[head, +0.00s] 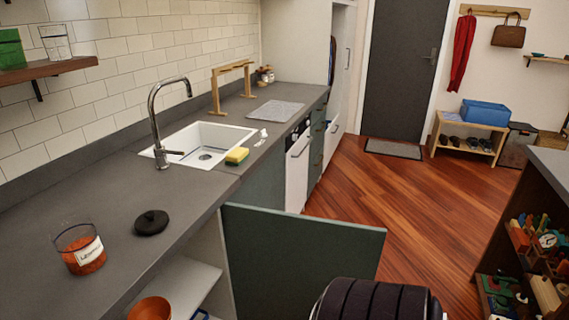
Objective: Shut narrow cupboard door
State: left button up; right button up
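A dark green cupboard door (300,262) stands open below the counter, swung out into the room over the wooden floor. The open cupboard beside it shows a white shelf (190,285). An orange-brown bowl (150,308) is inside, at the bottom edge of the head view, with a small piece of something blue near it. The lower part of the door is cut off by the frame and by a dark ribbed shape in front of it. Neither of my grippers can be made out.
The grey counter (110,200) holds a jar of orange contents (80,248), a black lid (151,222), a sink (205,142) and a sponge (237,156). A shelf unit with toys (535,250) stands at right. The wooden floor (400,210) between is clear.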

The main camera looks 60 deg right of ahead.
aim_at(281, 263)
jog(key=k+l+u, duration=0.1)
jog(key=l, duration=0.25)
jog(key=k+l, duration=0.1)
jog(key=l, duration=0.3)
jog(key=k+l+u, duration=0.15)
jog(key=l, duration=0.55)
jog(key=k+l+u, duration=0.15)
jog(key=l, duration=0.2)
jog(key=k+l, duration=0.15)
jog(key=l, duration=0.2)
jog(key=k+l+u, duration=0.1)
jog(key=l, duration=0.3)
jog(key=k+l+u, duration=0.15)
jog(key=l, duration=0.25)
jog(key=k+l+u, duration=0.1)
jog(key=l, duration=0.3)
jog(key=k+l+u, duration=0.1)
jog(key=l, duration=0.3)
jog(key=k+l+u, duration=0.25)
jog(key=k+l, duration=0.15)
jog(key=l, duration=0.3)
